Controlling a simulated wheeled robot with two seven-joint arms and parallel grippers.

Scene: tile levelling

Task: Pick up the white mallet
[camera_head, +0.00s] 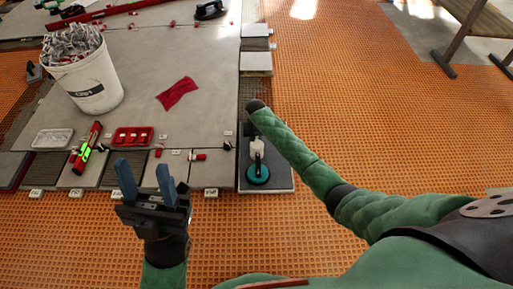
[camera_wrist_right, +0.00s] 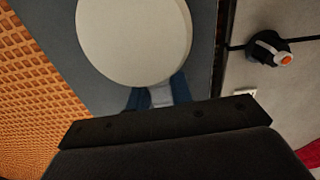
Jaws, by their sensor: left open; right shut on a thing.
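The white mallet (camera_head: 257,146) shows as a small pale shape beside my right forearm, above the dark grey tile (camera_head: 278,180). In the right wrist view its round white head (camera_wrist_right: 135,38) fills the upper middle. My right gripper (camera_wrist_right: 157,97) has its blue fingers shut on a pale part just below that head. I cannot tell whether the mallet touches the tile. My left gripper (camera_head: 145,180) is open and empty, with blue fingers pointing up, over the front edge of the tiled area.
A teal suction cup (camera_head: 258,174) is close to the mallet. Left are a white bucket (camera_head: 95,85), red cloth (camera_head: 178,93), red tray (camera_head: 132,136), clear tray (camera_head: 53,138) and red-green level (camera_head: 88,148). A black-and-orange tool (camera_wrist_right: 270,48) lies nearby. Orange matting (camera_head: 400,120) is open to the right.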

